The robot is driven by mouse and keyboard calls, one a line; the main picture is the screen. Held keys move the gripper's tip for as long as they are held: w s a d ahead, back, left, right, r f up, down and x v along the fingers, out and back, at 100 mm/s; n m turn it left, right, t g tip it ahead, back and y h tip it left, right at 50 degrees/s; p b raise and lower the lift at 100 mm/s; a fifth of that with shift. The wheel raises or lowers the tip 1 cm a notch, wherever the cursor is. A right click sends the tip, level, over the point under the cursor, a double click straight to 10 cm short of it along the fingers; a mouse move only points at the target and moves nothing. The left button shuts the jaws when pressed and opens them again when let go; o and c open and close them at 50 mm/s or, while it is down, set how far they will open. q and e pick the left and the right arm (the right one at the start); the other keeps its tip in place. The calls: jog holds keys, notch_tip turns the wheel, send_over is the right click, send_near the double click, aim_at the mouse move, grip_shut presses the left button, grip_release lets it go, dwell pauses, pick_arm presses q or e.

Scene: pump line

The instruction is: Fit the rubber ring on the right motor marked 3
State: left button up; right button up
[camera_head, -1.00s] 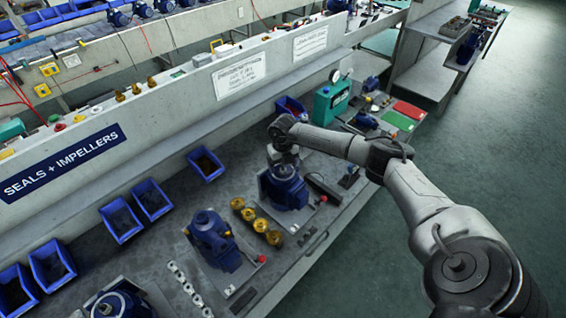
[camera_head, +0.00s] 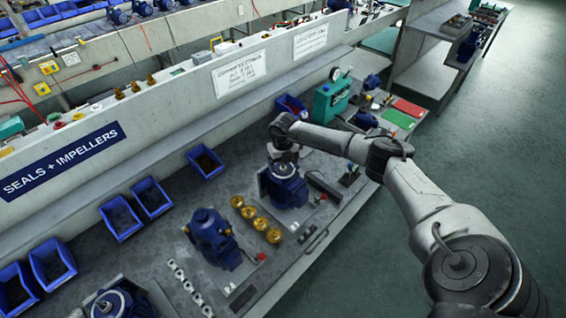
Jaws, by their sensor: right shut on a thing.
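The right motor (camera_head: 285,190) is a blue motor on a grey plate, the farthest right of three on the bench. I cannot read a number on it. My right gripper (camera_head: 284,161) points down just over the top of this motor and is shut. What it holds is too small and too covered by the gripper to make out; a rubber ring fits the spot. I cannot tell whether it touches the motor's shaft. A second blue motor (camera_head: 213,238) stands to the left, and a third (camera_head: 120,301) is partly cut off at the bottom edge. My left gripper is out of view.
A row of pale rings (camera_head: 185,285) lies farther left. Blue bins (camera_head: 205,164) line the bench's back. A green gauge unit (camera_head: 331,98) and red and green mats (camera_head: 398,118) lie beyond.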

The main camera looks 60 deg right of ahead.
jog(key=shift+f, duration=0.25)
jog(key=shift+f+b, duration=0.4)
dwell(0.7)
jog(key=o, duration=0.7)
jog(key=shift+o, duration=0.2)
jog(key=shift+r, duration=0.25)
notch_tip(320, 180, up, 4)
jog(key=p, duration=0.3)
jog(key=shift+p, duration=0.4)
notch_tip(320, 180, up, 5)
jog(key=p, duration=0.3)
jog(key=shift+f, duration=0.15)
